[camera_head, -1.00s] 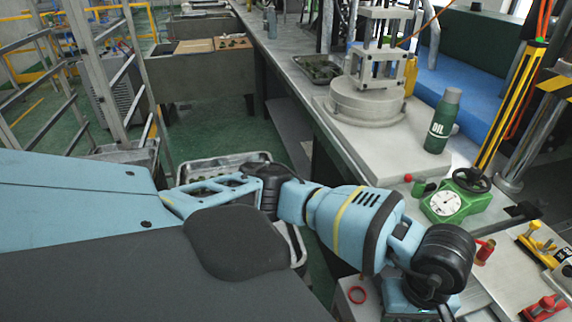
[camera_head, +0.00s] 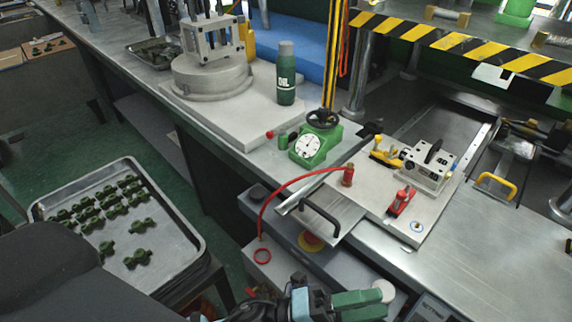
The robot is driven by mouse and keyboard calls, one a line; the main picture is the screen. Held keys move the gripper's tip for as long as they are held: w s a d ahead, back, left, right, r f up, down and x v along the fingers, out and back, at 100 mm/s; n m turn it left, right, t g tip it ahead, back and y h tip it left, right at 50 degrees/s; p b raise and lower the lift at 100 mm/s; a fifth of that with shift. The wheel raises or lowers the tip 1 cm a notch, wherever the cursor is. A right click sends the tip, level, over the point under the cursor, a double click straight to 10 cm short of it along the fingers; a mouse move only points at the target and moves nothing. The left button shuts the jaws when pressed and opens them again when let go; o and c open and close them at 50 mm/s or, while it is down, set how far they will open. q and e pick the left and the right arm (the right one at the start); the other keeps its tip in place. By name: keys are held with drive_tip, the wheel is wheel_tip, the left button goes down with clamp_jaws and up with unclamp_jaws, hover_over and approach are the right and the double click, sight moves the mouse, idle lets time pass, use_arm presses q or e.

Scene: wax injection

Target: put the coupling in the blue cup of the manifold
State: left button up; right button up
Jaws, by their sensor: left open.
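I cannot make out a manifold with a blue cup, nor single out the coupling. Several small dark green parts (camera_head: 113,208) lie in rows in a metal tray (camera_head: 182,222) at the left; I cannot tell whether any is the coupling. My left gripper (camera_head: 368,302) shows at the bottom edge, its green fingers pointing right, in front of the bench. It is open, and I see nothing held between the fingers. Its wrist is partly cut off by the frame. My right gripper is not in view.
A metal block fixture (camera_head: 428,165) sits on the bench plate beside yellow and red clamps. A green dial gauge (camera_head: 309,147), an oil bottle (camera_head: 286,85) and a round-based press (camera_head: 212,75) stand behind. A red hose (camera_head: 290,184) arches over the near edge. Bare benchtop lies right.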

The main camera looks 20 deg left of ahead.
use_arm(q)
drive_tip(key=s+a+f+n+t+y, duration=0.2)
drive_tip(key=a+f+n+y, duration=0.5)
drive_tip(key=f+n, duration=0.25)
drive_tip(key=s+a+f+n+t+y, duration=0.1)
drive_tip(key=a+f+n+t+y, duration=0.1)
drive_tip(key=a+f+n+y, duration=0.65)
drive_tip(key=s+a+f+n+g+y, duration=0.1)
drive_tip(key=s+a+f+n+g, duration=0.1)
drive_tip(key=s+f+n, duration=0.3)
drive_tip(key=s+a+f+n+g+y, duration=0.1)
drive_tip(key=s+a+f+n+g, duration=0.2)
drive_tip(key=s+f, duration=0.3)
drive_tip(key=s+n+g, duration=0.1)
drive_tip(key=s, duration=0.4)
drive_tip(key=shift+s+a+f+n+g, duration=0.2)
drive_tip(key=shift+a+f+n+g, duration=0.1)
drive_tip(key=shift+a+f+n, duration=0.1)
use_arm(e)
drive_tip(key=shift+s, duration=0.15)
use_arm(q)
drive_tip(key=shift+y, duration=0.25)
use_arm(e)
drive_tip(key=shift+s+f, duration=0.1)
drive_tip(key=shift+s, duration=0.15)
